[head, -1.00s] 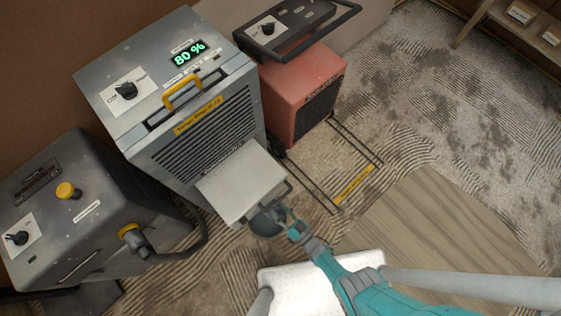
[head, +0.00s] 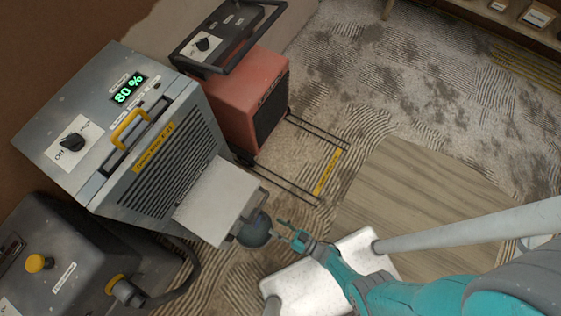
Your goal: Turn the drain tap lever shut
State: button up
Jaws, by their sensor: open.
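My gripper (head: 286,229) is open and empty at the end of my teal arm. It is low in the picture, just right of a dark round part (head: 254,230) at the lower front of the grey dehumidifier-like machine (head: 135,140). I cannot tell whether they touch. A light grey box or tray (head: 215,203) juts from the machine's front above that part. The drain tap lever cannot be made out clearly in this view.
A red machine (head: 252,98) with a black handle stands behind. A dark grey machine (head: 75,255) with a hose (head: 190,265) is at lower left. A wire frame with a yellow label (head: 327,172) lies on the ridged floor. A wooden board (head: 420,205) lies flat at right.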

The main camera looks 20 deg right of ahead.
jog(key=shift+s+d, duration=0.2)
jog(key=shift+s, duration=0.1)
dwell(0.4)
